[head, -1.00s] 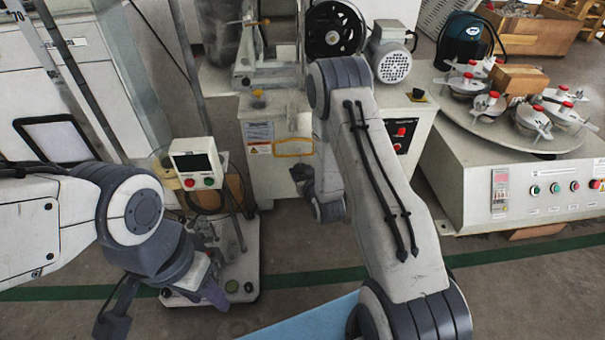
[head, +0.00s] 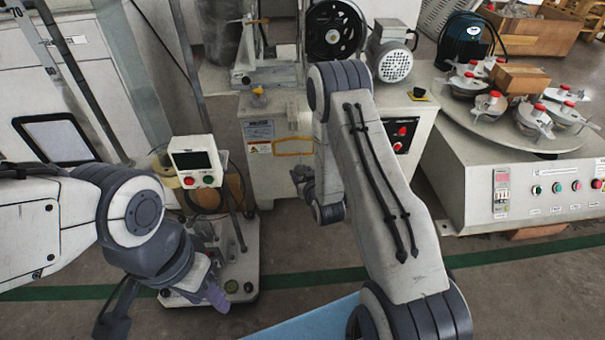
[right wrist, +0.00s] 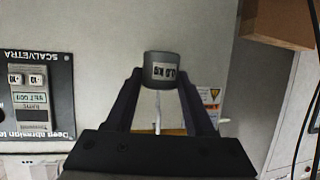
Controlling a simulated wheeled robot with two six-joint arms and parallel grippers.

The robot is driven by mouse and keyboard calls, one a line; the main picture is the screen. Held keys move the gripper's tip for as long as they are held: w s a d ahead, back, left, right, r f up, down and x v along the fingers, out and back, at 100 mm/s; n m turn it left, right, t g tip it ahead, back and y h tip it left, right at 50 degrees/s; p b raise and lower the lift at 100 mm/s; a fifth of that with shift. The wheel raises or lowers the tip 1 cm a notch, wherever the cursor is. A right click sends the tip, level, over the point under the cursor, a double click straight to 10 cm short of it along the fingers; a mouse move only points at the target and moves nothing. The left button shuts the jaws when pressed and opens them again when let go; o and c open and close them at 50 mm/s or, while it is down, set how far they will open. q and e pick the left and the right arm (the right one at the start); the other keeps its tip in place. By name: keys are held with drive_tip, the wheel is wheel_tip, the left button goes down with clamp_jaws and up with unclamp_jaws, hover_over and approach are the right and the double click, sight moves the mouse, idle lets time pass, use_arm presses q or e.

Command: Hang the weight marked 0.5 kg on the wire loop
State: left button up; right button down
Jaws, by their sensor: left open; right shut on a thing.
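A small grey cylindrical weight (right wrist: 163,71) carries a pale label that appears upside down and seems to read 0.5 KG. My right gripper (right wrist: 160,85) is shut on it, one finger on each side. A thin pale rod (right wrist: 157,112) shows below the weight. In the head view a yellow wire loop (head: 293,146) is on the front of the grey machine, and my right gripper (head: 302,177) is just below it; the weight cannot be made out there. My left gripper (head: 165,308) is open and empty, low at the left.
The grey machine (head: 268,175) stands ahead. A small control box on a stand (head: 197,160) is to its left. A bench with red-knobbed pots (head: 470,150) is at the right. A dark label panel (right wrist: 38,95) and a brown box (right wrist: 275,20) show in the right wrist view.

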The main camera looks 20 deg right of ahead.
drive_tip(key=shift+s+f, duration=0.1)
drive_tip(key=shift+f, duration=0.25)
drive_tip(key=shift+c, duration=0.9)
unclamp_jaws()
